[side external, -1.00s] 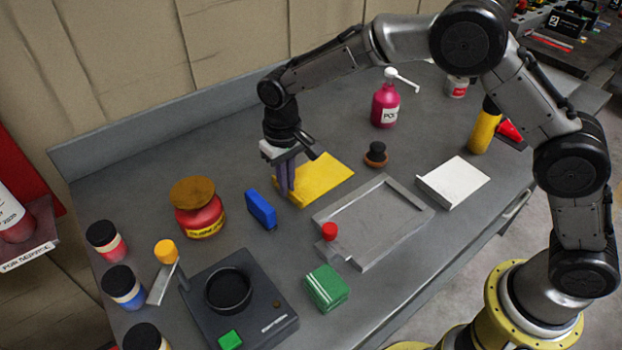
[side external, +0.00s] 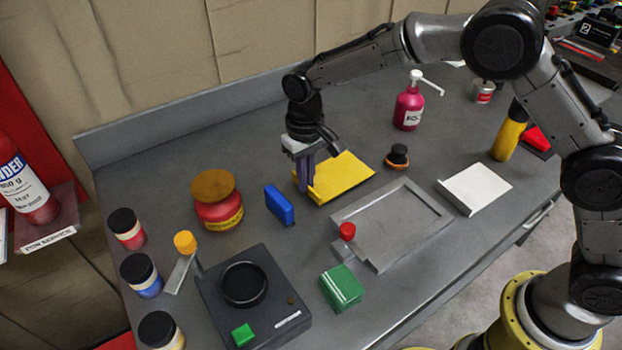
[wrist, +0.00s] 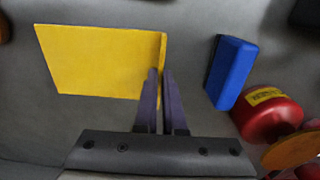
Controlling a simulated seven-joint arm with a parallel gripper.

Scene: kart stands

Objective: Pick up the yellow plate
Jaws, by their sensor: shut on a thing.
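The yellow plate (side external: 342,176) lies on the grey bench, with a raised lip along its left edge in the side view. It also shows in the wrist view (wrist: 98,62), where the lip is on its right side. My gripper (side external: 306,188) points down at this lip. In the wrist view its two purple fingers (wrist: 160,88) are close together at the lip, shut on it. The plate looks flat on the bench or very near it; I cannot tell if there is a gap below. The fingers hide part of the lip.
A blue block (side external: 279,205) stands close left of my gripper, with a red jar (side external: 218,208) beyond it. A grey tray (side external: 372,255), a dark stamp (side external: 397,157) and a white plate (side external: 476,188) lie to the right. A pink pump bottle (side external: 408,108) stands behind.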

